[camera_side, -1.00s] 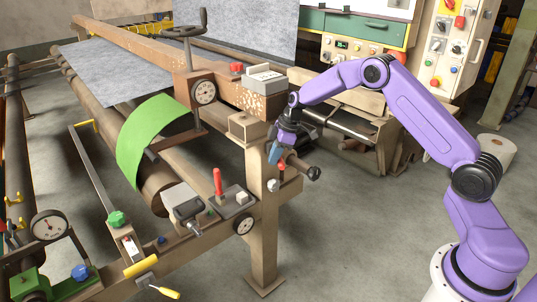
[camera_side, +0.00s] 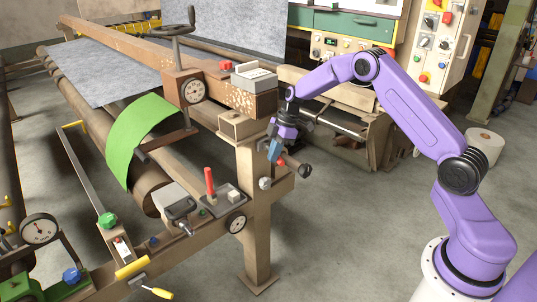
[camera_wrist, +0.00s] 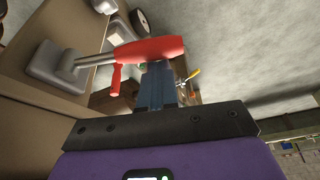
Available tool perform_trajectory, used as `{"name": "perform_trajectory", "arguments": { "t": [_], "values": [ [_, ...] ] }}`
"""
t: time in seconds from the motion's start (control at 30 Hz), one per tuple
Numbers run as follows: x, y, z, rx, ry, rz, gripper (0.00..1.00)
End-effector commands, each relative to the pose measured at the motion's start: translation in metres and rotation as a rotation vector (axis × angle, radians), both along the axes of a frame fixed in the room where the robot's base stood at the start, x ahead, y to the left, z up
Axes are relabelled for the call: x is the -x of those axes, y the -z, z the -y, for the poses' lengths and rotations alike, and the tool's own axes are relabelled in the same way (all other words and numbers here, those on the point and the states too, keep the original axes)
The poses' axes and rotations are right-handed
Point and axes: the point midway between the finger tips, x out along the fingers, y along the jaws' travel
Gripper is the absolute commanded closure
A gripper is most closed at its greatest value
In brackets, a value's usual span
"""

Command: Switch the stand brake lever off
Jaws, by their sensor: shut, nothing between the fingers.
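A lever with a thick red grip (camera_wrist: 150,48) and a metal shaft stands out from a grey base (camera_wrist: 60,68) on the brown stand in the wrist view. I take it as the brake lever; its on/off marking does not show. My gripper (camera_wrist: 157,72) has its blue fingers shut and empty, with their tips at the edge of the red grip; contact cannot be told. In the side view my gripper (camera_side: 274,152) is beside the upper part of the brown post (camera_side: 257,215), largely hiding the lever.
A black knob (camera_side: 304,170) sticks out just right of my fingers. Another upright red lever (camera_side: 209,182) stands on a plate left of the post. A dial (camera_side: 236,222) is below it. Open floor (camera_side: 350,235) lies right of the post.

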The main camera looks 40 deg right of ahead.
Motion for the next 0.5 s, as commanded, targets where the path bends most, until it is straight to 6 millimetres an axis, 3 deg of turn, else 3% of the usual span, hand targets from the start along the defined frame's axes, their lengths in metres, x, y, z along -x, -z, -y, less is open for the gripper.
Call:
{"name": "perform_trajectory", "arguments": {
  "t": [0.5],
  "values": [
    [0.011,0.001,0.048,0.001,-0.487,-0.002,1.0]
  ]
}}
